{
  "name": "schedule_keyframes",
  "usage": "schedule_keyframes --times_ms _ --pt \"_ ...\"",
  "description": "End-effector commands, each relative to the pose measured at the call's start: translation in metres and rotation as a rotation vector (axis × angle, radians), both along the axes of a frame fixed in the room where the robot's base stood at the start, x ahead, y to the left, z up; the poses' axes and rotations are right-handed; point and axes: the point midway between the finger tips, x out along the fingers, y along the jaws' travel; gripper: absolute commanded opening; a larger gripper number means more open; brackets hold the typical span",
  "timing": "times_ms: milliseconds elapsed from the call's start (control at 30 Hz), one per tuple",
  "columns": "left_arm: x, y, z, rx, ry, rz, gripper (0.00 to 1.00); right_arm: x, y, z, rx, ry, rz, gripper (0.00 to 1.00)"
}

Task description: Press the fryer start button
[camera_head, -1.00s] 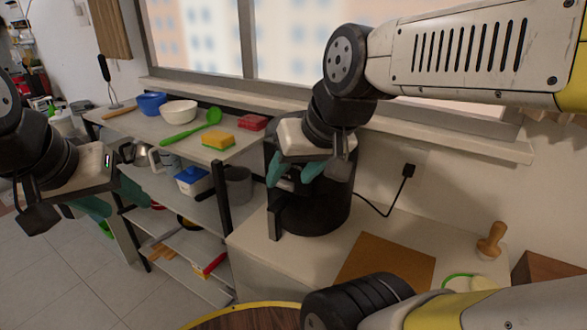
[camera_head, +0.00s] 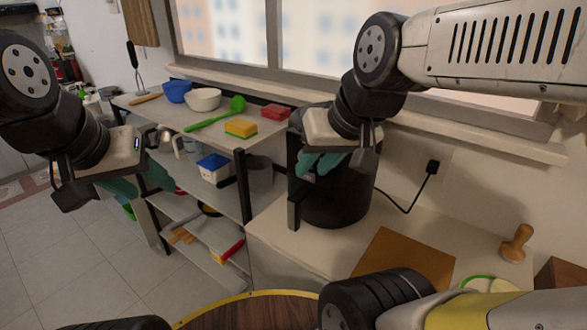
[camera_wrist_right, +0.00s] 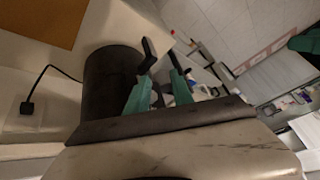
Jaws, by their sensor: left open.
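The fryer (camera_head: 338,207) is a black, round-bodied appliance on the counter beside the shelf. It also shows in the right wrist view (camera_wrist_right: 103,90), with a black handle-like part (camera_wrist_right: 149,52) sticking out. I cannot make out its start button. My right gripper (camera_head: 318,163) is at the fryer's upper front and hides part of it. In the right wrist view its teal fingers (camera_wrist_right: 161,88) stand apart with nothing visible held between them. I cannot tell whether they touch the fryer. My left gripper (camera_head: 138,186) is open and empty, in front of the shelf at the left.
The shelf (camera_head: 160,117) holds bowls, a green spoon, a yellow sponge (camera_head: 240,128) and a blue-lidded box (camera_head: 213,167). A brown board (camera_head: 405,260) and a wooden press (camera_head: 517,243) lie on the counter (camera_head: 272,232). A cord runs from the fryer to a wall plug (camera_head: 432,167).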

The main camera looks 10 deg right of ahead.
Motion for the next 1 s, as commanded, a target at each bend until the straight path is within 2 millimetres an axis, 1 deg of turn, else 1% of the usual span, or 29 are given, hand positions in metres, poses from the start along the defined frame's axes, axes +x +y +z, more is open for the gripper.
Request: schedule_keyframes --times_ms 33,100,133,1000 --pt "0.0000 0.0000 0.0000 0.000 0.000 0.000 0.51 0.0000 0.0000 0.0000 0.000 0.000 0.000 0.16" --pt "0.0000 0.0000 0.0000 0.000 0.000 0.000 0.51 0.0000 0.0000 0.0000 0.000 0.000 0.000 0.02" --pt "0.0000 0.0000 0.0000 0.000 0.000 0.000 0.51 0.0000 0.0000 0.0000 0.000 0.000 0.000 0.00" --pt "0.0000 0.0000 0.0000 0.000 0.000 0.000 0.51 0.0000 0.0000 0.0000 0.000 0.000 0.000 0.00"
